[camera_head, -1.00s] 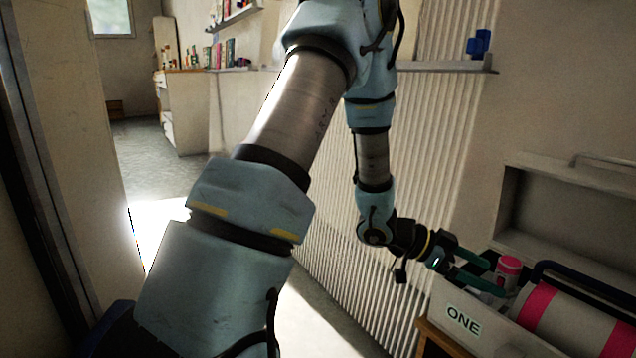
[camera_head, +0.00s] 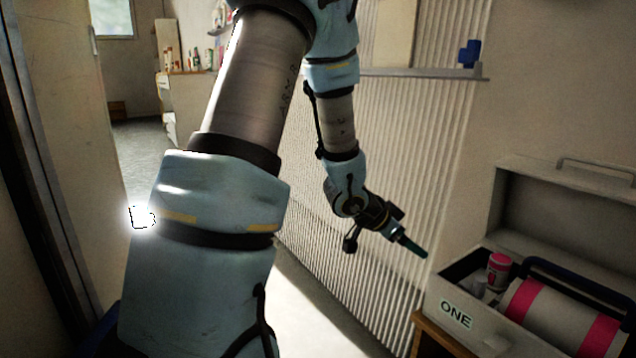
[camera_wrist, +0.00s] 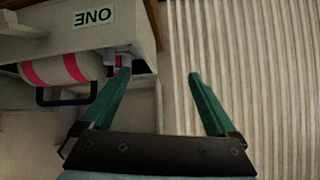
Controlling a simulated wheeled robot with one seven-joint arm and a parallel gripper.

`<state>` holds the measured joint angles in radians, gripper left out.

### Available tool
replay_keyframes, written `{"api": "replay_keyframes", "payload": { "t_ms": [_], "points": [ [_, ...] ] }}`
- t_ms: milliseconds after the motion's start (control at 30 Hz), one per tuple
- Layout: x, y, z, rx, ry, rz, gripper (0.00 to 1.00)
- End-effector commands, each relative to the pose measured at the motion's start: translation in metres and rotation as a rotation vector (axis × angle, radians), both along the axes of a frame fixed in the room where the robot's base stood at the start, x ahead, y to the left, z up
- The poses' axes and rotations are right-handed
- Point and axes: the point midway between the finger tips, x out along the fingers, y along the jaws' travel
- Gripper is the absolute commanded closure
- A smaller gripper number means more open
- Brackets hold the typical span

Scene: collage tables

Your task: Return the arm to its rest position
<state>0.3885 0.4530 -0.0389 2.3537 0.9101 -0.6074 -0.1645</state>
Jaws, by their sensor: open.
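My gripper (camera_head: 424,252) hangs from my arm left of an open box labelled ONE, clear of it. In the wrist view its two green fingers (camera_wrist: 160,74) are spread wide with nothing between them. My arm runs from the lower left, up past the top edge, and down to the gripper in front of a ribbed wall panel. My arm's upper part is cut off by the top of the head view.
The open box (camera_head: 480,333) stands at the right on a wooden support. It holds a pink-and-white bottle (camera_head: 498,270) and a large pink-banded cylinder (camera_head: 560,315). A shelf (camera_head: 425,73) with a blue object (camera_head: 469,54) is on the wall above. Open floor (camera_head: 143,140) lies at the back left.

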Motion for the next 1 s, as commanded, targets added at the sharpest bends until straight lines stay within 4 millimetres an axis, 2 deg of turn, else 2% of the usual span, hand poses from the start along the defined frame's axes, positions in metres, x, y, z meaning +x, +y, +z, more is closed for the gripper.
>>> {"api": "replay_keyframes", "payload": {
  "t_ms": [100, 167, 200, 300, 400, 533, 633, 667, 1000],
  "points": [
    [0.021, 0.066, 0.017, 0.112, 0.029, 0.239, 0.07],
    [0.023, 0.108, 0.024, 0.175, 0.071, 0.382, 0.07],
    [0.019, 0.135, 0.028, 0.213, 0.11, 0.478, 0.07],
    [-0.003, 0.192, 0.037, 0.287, 0.228, 0.684, 0.07],
    [-0.034, 0.23, 0.044, 0.329, 0.36, 0.844, 0.07],
    [-0.079, 0.259, 0.053, 0.348, 0.535, 0.998, 0.07],
    [-0.113, 0.268, 0.062, 0.341, 0.672, 1.088, 0.07],
    [-0.118, 0.268, 0.069, 0.34, 0.694, 1.097, 0.07],
    [-0.115, 0.267, 0.146, 0.345, 0.682, 1.086, 0.07]
  ]
}}
